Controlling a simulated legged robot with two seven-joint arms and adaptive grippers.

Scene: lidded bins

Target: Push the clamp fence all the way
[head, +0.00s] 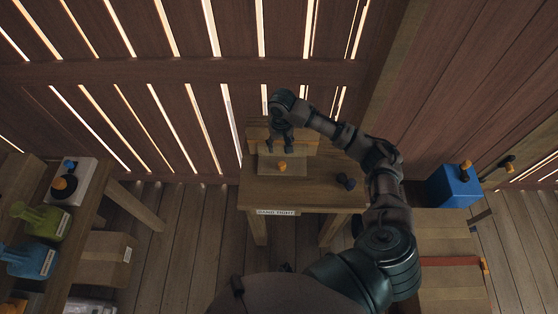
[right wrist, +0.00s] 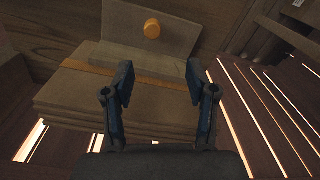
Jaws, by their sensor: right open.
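The clamp fence looks like a brown upright panel (right wrist: 165,66) on a flat base, with an orange knob (right wrist: 152,28) beyond it in the right wrist view. In the head view the knob (head: 282,166) sits on a flat board on the wooden table (head: 225,192). A stack of boards (right wrist: 85,112) with an orange band lies against the panel. My right gripper (head: 282,143) is over the back of the table, at the boards. In the right wrist view its fingers (right wrist: 159,66) are open, with nothing held between them; contact with the panel cannot be told. My left gripper is out of view.
Dark round items (head: 346,182) lie on the table's right side, and a label (head: 276,212) is on its front edge. A slatted wall stands close behind. A blue box (head: 453,186) is at the right. Another bench with a green item (head: 43,224) is at the left.

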